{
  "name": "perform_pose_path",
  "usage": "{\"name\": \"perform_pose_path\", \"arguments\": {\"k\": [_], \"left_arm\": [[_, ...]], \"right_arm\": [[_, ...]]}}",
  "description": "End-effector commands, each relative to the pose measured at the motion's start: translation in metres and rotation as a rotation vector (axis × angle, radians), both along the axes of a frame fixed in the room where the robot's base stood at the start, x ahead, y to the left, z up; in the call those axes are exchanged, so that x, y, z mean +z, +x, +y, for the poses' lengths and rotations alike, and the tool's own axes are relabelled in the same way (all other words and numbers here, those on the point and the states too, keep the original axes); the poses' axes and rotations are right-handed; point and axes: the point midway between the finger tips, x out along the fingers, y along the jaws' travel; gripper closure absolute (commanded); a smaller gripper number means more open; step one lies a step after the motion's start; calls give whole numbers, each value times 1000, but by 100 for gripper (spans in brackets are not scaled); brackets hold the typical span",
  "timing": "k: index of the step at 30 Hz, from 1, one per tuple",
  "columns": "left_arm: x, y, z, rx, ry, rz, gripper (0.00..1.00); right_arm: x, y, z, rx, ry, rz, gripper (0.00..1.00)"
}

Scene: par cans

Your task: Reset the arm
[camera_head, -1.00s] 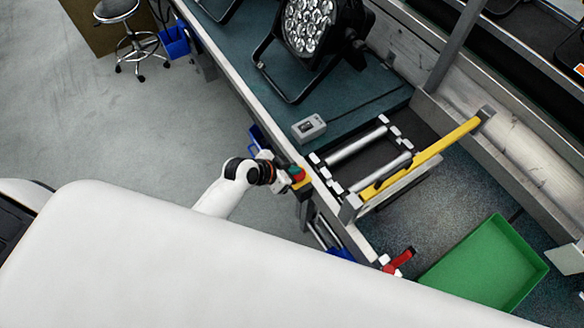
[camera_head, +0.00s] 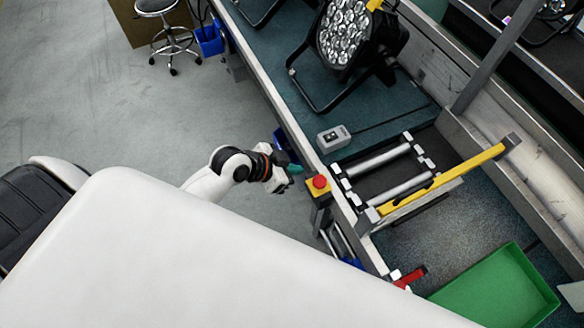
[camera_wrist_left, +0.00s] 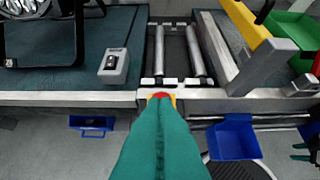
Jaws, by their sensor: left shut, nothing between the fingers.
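My left gripper (camera_head: 290,174) is beside the bench's near edge, left of the red round button on its yellow box (camera_head: 319,183), with a small gap between them in the head view. In the left wrist view its teal fingers (camera_wrist_left: 160,100) are pressed together and empty. They point toward the bench edge and hide most of the button (camera_wrist_left: 160,96). My right gripper does not show clearly in either view.
The bench carries a stage light (camera_head: 347,35), a small grey switch box (camera_head: 333,139), a roller section (camera_head: 385,170) and a yellow bar (camera_head: 440,181). A green tray (camera_head: 495,290) lies at lower right. Blue bins (camera_wrist_left: 233,138) hang below the edge. Floor left of the bench is open.

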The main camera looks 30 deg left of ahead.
Motion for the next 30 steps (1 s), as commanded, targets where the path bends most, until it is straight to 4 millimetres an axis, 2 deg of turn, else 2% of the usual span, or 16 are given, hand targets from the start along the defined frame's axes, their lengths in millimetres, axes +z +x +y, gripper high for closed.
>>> {"name": "perform_pose_path", "arguments": {"k": [19,22,23,26,29,30], "left_arm": [[5,-3,2,-1,0,-1,100],[-2,-3,4,10,2,7,100],[-8,-3,6,21,3,14,100],[-47,-3,17,83,15,62,100],[-111,-13,34,179,42,140,100],[-140,-20,42,220,57,174,100]], "right_arm": [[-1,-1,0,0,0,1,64],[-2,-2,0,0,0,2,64],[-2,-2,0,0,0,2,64],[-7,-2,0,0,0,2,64],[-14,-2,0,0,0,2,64],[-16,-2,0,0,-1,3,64]]}}
